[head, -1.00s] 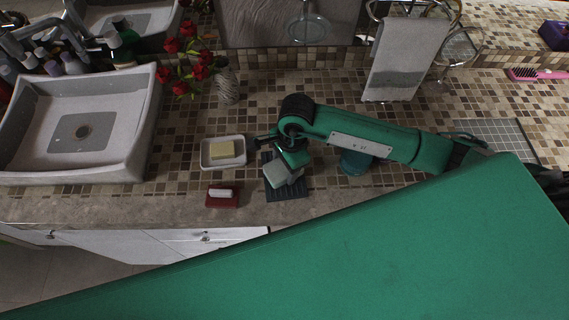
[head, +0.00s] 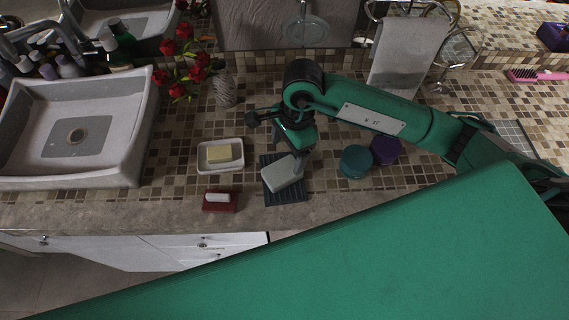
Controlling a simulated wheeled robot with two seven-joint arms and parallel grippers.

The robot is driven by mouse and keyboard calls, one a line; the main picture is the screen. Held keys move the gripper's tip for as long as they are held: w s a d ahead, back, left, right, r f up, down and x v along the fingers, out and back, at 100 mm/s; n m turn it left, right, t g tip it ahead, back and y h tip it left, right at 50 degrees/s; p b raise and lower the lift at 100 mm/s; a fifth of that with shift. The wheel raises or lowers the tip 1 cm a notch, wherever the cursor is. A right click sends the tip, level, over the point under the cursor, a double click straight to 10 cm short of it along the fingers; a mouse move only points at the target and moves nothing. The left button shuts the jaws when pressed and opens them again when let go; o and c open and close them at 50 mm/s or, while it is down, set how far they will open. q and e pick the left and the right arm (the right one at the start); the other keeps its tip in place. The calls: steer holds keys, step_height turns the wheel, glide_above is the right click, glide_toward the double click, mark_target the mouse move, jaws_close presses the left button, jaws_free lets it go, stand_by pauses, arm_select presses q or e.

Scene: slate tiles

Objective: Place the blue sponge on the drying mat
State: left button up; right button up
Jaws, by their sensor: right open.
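The sponge (head: 281,173), pale blue-grey in this light, lies at an angle on the dark ribbed drying mat (head: 288,196) near the counter's front edge. My right gripper (head: 300,158) is open above the far right end of the sponge and hides a little of it and part of the mat's back. The sponge rests on the mat and is not held, though I cannot tell whether a fingertip still touches it. My left gripper is not in view.
A white dish (head: 222,165) with yellow soap stands left of the mat. A red block with a white top (head: 220,203) is at the front left. Teal (head: 356,161) and purple (head: 386,150) round containers stand to the right. A vase of red flowers (head: 226,88) is behind.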

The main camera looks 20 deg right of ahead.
steer(key=shift+d+r, duration=0.15)
steer(key=shift+r, duration=0.85)
steer(key=shift+d+r, duration=0.15)
steer(key=shift+r, duration=0.8)
steer(key=shift+f, duration=0.1)
